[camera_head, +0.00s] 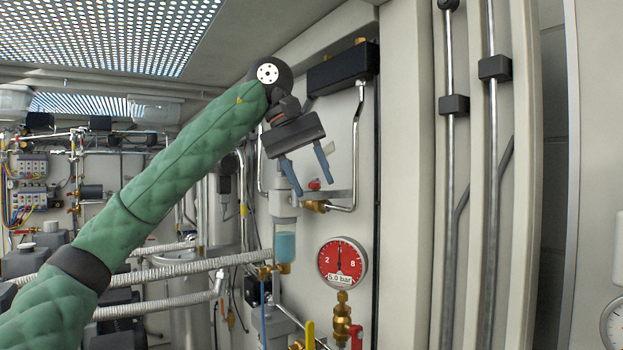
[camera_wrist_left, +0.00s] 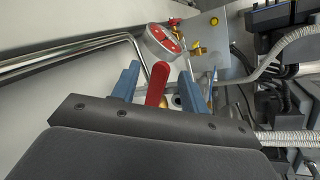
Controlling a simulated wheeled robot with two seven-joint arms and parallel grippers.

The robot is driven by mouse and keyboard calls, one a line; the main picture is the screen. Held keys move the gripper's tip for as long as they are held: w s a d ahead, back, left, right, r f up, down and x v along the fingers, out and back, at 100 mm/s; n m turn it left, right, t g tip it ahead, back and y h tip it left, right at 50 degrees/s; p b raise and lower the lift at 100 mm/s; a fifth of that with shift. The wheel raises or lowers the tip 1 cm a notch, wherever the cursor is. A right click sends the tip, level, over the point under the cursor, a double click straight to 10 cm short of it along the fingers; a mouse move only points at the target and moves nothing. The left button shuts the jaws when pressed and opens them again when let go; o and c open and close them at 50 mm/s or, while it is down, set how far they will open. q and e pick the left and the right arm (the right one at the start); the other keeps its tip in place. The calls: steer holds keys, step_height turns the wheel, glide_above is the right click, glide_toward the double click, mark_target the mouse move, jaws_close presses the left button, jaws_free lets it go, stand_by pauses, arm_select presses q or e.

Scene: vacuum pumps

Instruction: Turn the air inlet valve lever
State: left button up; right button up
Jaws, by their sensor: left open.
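The red valve lever (camera_wrist_left: 157,86) stands between the two blue fingers of my left gripper (camera_wrist_left: 160,85) in the left wrist view, with space visible on both sides of it. In the head view the lever (camera_head: 314,184) shows as a small red piece above a brass valve body (camera_head: 315,206) on the pipe. My left gripper (camera_head: 311,183) is open there, fingers pointing down, one on each side of the red piece. The lever's near end is partly hidden by the gripper body in the wrist view. My right gripper is not in view.
A red pressure gauge (camera_head: 341,262) sits on the panel below the valve. A yellow handle (camera_head: 310,335) and another red handle (camera_head: 356,338) are lower down. A bent metal pipe (camera_head: 355,150) runs close right of the fingers. A black block (camera_head: 343,68) is above.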

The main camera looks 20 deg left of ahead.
arm_select(q)
steer(key=shift+a+r, duration=0.15)
steer(key=shift+r, duration=0.2)
steer(key=p+v, duration=0.3)
steer(key=v, duration=0.3)
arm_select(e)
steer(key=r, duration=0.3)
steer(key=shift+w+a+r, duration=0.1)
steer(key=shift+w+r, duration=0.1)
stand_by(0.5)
